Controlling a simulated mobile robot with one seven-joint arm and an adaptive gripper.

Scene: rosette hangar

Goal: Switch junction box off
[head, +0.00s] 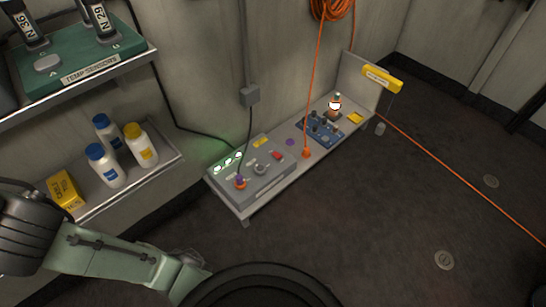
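A grey box with a sloped top (262,178), which seems to be the junction box, stands on the left end of a low bench. Several green lights (228,162) glow along its back left side. Its top carries a round grey knob (260,169), a red part (277,155) and an orange and purple plug (240,183) with a black cable. I cannot tell the position of any switch. My arm crosses the lower left, apart from the box. I cannot make out my gripper.
The low bench (292,172) also bears a blue panel (320,131) and a small lamp (335,104). A yellow sign (382,79) sticks out at its right end. An orange cable (463,182) runs over the floor. Shelves with bottles (141,145) stand left. The floor right is mostly clear.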

